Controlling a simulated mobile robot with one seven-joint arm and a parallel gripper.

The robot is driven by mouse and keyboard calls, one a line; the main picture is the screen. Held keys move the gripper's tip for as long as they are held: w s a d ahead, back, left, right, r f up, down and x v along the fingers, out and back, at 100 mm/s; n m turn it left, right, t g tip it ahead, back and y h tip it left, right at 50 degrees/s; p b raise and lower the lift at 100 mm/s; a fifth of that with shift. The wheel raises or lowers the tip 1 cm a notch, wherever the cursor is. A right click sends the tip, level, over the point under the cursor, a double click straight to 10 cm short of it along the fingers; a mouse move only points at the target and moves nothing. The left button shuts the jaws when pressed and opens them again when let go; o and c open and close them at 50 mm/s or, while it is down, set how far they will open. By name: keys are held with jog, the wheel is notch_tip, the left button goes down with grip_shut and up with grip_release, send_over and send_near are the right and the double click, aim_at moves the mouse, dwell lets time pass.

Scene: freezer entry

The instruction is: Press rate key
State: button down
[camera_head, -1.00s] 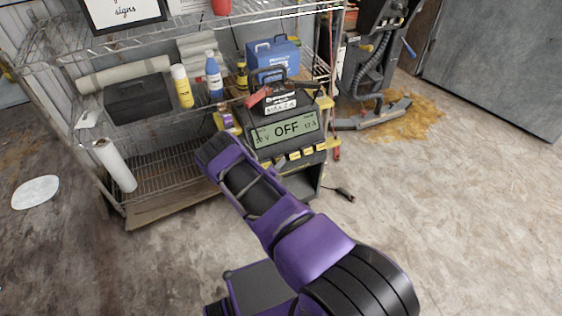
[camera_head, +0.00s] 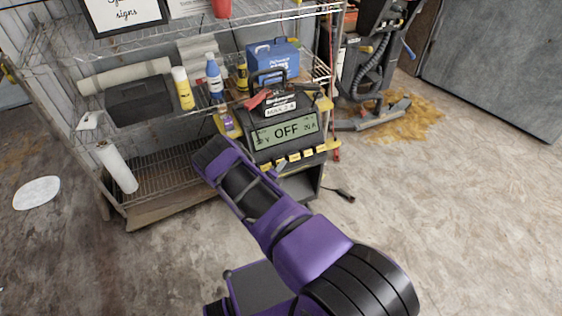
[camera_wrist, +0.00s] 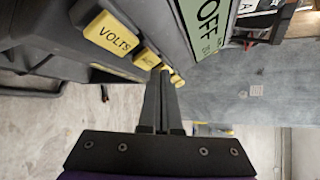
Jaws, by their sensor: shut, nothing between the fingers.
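A row of yellow keys (camera_head: 294,157) runs below the display. In the wrist view the key marked VOLTS (camera_wrist: 111,36) is nearest, with a second yellow key (camera_wrist: 147,59) beyond it and more keys partly hidden behind the fingertips. The rate key's label cannot be read. My gripper (camera_wrist: 161,73) is shut and empty, its tips close to the keys past the second one. Contact cannot be told. In the head view my arm hides the gripper.
The wire shelf holds a black case (camera_head: 139,101), a yellow bottle (camera_head: 183,90), a blue bottle (camera_head: 214,78) and a blue box (camera_head: 273,60) behind the charger. A floor machine (camera_head: 375,75) stands at the right. The floor at right front is clear.

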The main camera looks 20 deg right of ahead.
jog(key=shift+s, duration=0.1)
jog(key=shift+r, duration=0.1)
jog(key=shift+s+d+r+p, duration=0.1)
jog(key=shift+s+r+p, duration=0.35)
jog(key=shift+s+p, duration=0.25)
jog(key=shift+s+r+p, duration=0.4)
jog(key=shift+s+p, duration=0.35)
jog(key=shift+s+d+r+p, duration=0.1)
jog(key=shift+s+r+p, duration=0.35)
jog(key=shift+s+p, duration=0.25)
jog(key=shift+a, duration=0.1)
